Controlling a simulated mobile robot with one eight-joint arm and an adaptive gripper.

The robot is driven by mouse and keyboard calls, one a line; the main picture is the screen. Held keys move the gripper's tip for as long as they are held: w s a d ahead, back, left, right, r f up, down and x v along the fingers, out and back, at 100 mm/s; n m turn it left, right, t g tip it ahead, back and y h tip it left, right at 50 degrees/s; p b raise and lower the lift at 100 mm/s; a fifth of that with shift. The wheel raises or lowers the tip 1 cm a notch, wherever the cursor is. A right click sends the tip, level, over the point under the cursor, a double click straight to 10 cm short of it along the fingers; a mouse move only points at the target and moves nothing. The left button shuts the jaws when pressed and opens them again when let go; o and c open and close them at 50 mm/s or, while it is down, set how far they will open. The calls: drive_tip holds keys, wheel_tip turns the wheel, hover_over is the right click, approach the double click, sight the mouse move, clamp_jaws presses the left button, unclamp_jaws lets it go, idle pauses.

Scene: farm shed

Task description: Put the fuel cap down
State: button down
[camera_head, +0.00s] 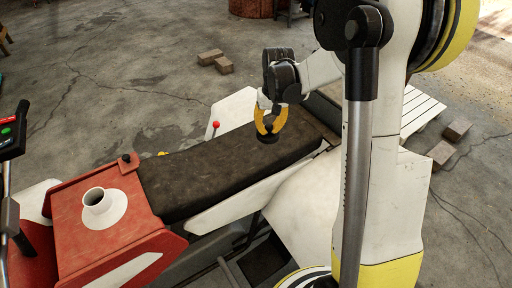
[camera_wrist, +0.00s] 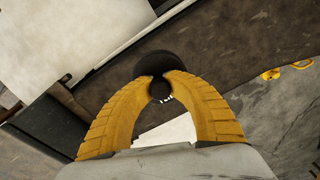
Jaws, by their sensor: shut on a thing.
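My gripper (camera_head: 269,120) has yellow curved fingers and is shut on the fuel cap (camera_head: 268,138), a small round black cap with a knob. The cap is just above or on the dark seat (camera_head: 200,176) of the red and white vehicle; I cannot tell whether it touches. In the wrist view the fingertips (camera_wrist: 160,78) pinch the knob of the cap (camera_wrist: 157,63), with the dark seat behind it. The white filler neck (camera_head: 95,201) stands uncapped on the red hood (camera_head: 70,222) at the lower left.
A red-knobbed lever (camera_head: 215,125) and a white panel (camera_head: 236,108) stand behind the seat. A small black knob (camera_head: 126,158) is at the hood's corner. Bricks (camera_head: 216,61) lie on the concrete floor. The seat is bare to the left of my gripper.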

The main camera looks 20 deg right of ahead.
drive_tip(key=b, duration=0.4)
hover_over(236, 152)
wheel_tip(236, 152, down, 7)
drive_tip(key=shift+f, duration=0.1)
drive_tip(key=shift+f+b, duration=1)
drive_tip(key=shift+f, duration=0.9)
drive_tip(key=shift+f, duration=0.1)
drive_tip(key=shift+f, duration=0.15)
drive_tip(key=c, duration=1.4)
unclamp_jaws()
drive_tip(key=shift+c, duration=0.2)
drive_tip(key=shift+o, duration=0.5)
